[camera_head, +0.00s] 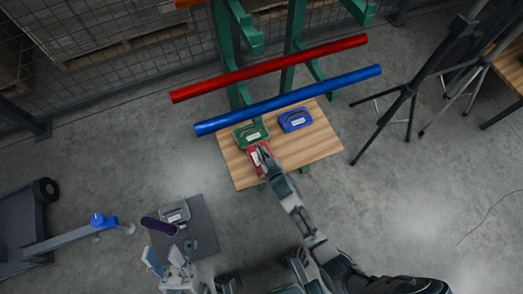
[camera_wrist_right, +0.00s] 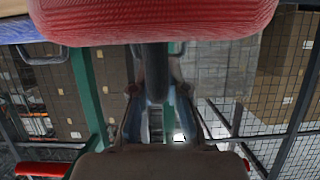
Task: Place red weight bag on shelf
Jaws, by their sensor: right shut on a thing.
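The red weight bag (camera_head: 255,157) shows in the head view at the front left of the wooden shelf (camera_head: 310,150), with a pale label. I cannot tell whether it rests on the board or hangs just above it. My right gripper (camera_head: 263,157) is shut on it and partly covers it. In the right wrist view the red bag (camera_wrist_right: 150,18) fills the top, with a dark strap in front of my right gripper (camera_wrist_right: 157,110). My left gripper (camera_head: 178,254) is at the lower left, away from the shelf; its jaws are too small to read.
A green bag (camera_head: 251,133) and a blue bag (camera_head: 296,119) stand on the shelf behind the red one. Red (camera_head: 270,68) and blue (camera_head: 290,100) bars cross above its back. A grey bag (camera_head: 175,212) lies on a dark surface (camera_head: 203,222) near my left gripper. Tripods (camera_head: 400,100) stand right.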

